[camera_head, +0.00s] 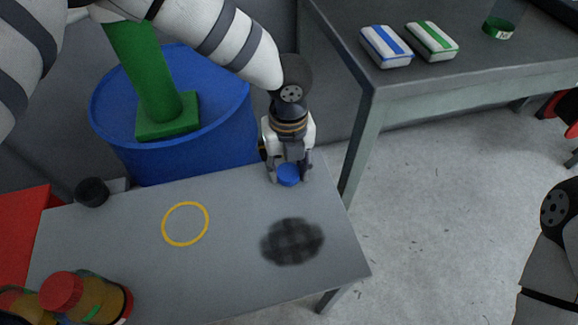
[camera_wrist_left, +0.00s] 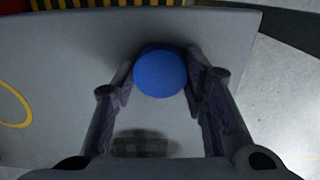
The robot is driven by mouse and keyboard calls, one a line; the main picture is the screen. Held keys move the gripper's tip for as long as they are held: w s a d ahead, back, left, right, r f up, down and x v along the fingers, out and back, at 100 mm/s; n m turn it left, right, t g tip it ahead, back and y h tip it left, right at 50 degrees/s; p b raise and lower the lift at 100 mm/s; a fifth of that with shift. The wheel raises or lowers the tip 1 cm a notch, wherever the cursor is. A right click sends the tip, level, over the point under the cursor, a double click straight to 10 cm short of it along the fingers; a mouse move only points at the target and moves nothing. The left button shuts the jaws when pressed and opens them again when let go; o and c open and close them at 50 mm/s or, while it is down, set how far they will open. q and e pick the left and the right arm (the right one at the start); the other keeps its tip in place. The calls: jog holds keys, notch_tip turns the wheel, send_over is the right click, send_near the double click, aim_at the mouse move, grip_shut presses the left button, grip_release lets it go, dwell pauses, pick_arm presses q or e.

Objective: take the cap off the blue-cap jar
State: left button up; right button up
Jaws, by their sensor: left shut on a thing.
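A round blue cap (camera_head: 288,175) is between the fingertips of my left gripper (camera_head: 289,171), by the back right corner of the grey table (camera_head: 230,280). The cap also shows from above as a blue disc (camera_wrist_left: 160,73) in the left wrist view, with a finger on each side. My left gripper (camera_wrist_left: 160,85) is shut on it. No jar body shows beneath the cap, so I cannot tell whether a jar is under it or how high it sits. My right gripper is not in view.
A yellow ring (camera_head: 185,224) and a dark checkered round patch (camera_head: 292,241) are on the table. A blue drum (camera_head: 225,130) stands behind; another table (camera_head: 460,80) is at the right.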

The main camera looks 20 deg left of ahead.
pick_arm(q)
jog(key=shift+r, duration=0.15)
jog(key=o, duration=1.3)
